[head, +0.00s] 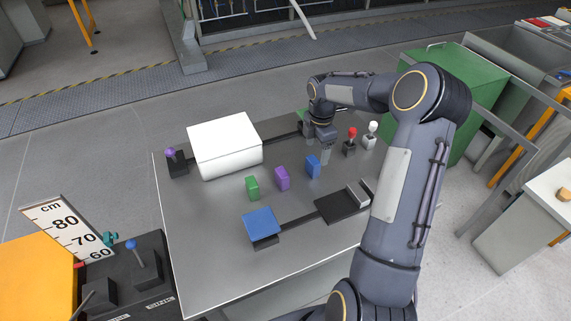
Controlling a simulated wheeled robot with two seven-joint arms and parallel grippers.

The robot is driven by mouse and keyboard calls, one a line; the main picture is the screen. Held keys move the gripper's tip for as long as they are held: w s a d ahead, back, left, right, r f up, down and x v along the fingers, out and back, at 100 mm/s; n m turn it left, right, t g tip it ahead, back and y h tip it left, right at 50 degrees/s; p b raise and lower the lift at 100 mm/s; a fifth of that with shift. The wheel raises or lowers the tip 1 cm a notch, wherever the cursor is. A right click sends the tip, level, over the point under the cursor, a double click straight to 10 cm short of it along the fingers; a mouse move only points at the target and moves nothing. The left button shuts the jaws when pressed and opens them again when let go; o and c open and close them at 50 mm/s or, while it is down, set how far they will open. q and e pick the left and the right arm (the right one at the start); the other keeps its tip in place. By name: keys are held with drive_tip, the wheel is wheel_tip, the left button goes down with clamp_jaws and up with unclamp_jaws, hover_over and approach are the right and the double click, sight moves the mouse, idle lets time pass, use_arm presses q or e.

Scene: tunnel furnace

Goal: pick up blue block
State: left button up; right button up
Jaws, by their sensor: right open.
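The blue block (313,166) stands upright on the grey metal table (205,265), at the right end of a short row with a purple block (282,178) and a green block (252,187). My right gripper (326,157) points down just behind and to the right of the blue block, close to it. I cannot tell whether the fingers touch the block. The gripper is open and the blue block still rests on the table. My left gripper is not in view.
A white rounded box (225,147) stands at the back left of the table. A blue-topped piece (261,225) and a black plate (337,208) lie in front. Levers with red (351,133), white (373,127) and purple (170,153) knobs stand near the edges. The front left tabletop is clear.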

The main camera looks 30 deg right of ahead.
sight(313, 160)
drive_tip(key=shift+w+d+f+n, duration=0.1)
drive_tip(key=shift+w+f+n, duration=0.25)
drive_tip(key=shift+f, duration=0.35)
drive_tip(key=shift+w+f, duration=0.1)
drive_tip(key=shift+f, duration=0.3)
drive_tip(key=f+p, duration=0.1)
drive_tip(key=f, duration=0.6)
drive_tip(key=shift+a, duration=0.2)
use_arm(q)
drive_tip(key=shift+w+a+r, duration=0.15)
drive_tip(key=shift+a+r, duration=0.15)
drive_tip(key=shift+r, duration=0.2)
use_arm(e)
drive_tip(key=c, duration=1.1)
